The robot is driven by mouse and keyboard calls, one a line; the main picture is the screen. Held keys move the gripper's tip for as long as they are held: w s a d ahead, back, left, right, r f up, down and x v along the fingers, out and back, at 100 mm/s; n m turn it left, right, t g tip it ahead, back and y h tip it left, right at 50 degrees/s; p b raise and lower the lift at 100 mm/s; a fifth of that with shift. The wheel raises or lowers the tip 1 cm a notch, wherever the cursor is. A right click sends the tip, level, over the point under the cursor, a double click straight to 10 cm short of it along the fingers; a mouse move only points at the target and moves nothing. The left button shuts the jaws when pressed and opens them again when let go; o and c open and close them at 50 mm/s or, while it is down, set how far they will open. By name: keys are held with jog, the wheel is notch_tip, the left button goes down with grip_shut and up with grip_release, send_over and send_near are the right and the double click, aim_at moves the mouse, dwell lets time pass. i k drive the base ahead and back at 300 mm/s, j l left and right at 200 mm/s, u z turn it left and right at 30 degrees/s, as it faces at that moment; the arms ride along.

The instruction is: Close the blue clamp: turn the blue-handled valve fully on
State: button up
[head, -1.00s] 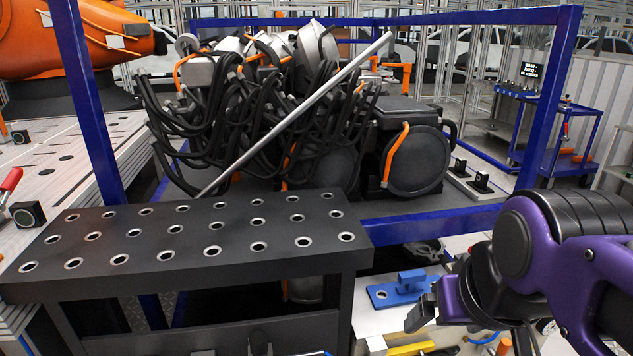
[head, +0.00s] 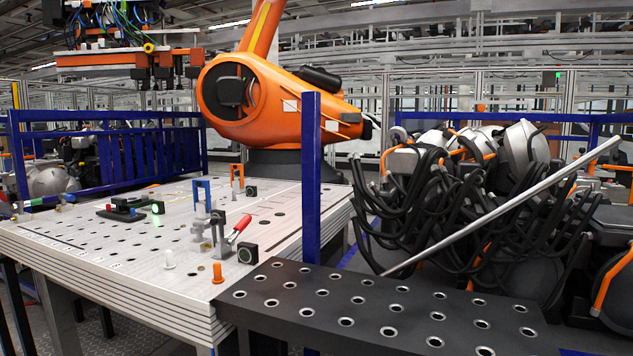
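I cannot tell which is the blue clamp's handle, or how far either is turned. A red-handled clamp (head: 238,230) stands just right of the nearer fixture, its handle slanting up to the right. My gripper is not in view.
A blue post (head: 311,170) and orange robot arm (head: 250,100) stand behind.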

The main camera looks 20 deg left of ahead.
aim_at(62, 196)
jog(key=j+u, duration=0.2)
jog(key=u, duration=0.15)
jog(key=i+j+u, duration=0.1)
jog(key=u, duration=0.25)
jog(key=i+j+u, duration=0.1)
jog(key=j+u, duration=0.25)
jog(key=i+j+u, duration=0.7)
jog(key=i+j, duration=0.15)
jog(key=i, duration=0.25)
jog(key=i+j+u, duration=0.15)
jog(key=i, duration=0.3)
jog(key=i+j, duration=0.2)
jog(key=i, duration=0.2)
jog(key=i+j, duration=0.25)
jog(key=i, duration=0.15)
jog(key=z, duration=0.35)
jog(key=i+j+z, duration=0.2)
jog(key=z, duration=0.15)
jog(key=i+j+z, duration=0.15)
jog(key=j+z, duration=0.25)
jog(key=i+j+z, duration=0.1)
jog(key=j, duration=0.3)
jog(key=i+j+z, duration=0.1)
jog(key=j, duration=0.3)
jog(key=i+j+z, duration=0.15)
jog(key=j, duration=0.3)
jog(key=j+z, duration=0.1)
jog(key=j, duration=0.35)
jog(key=i, duration=0.05)
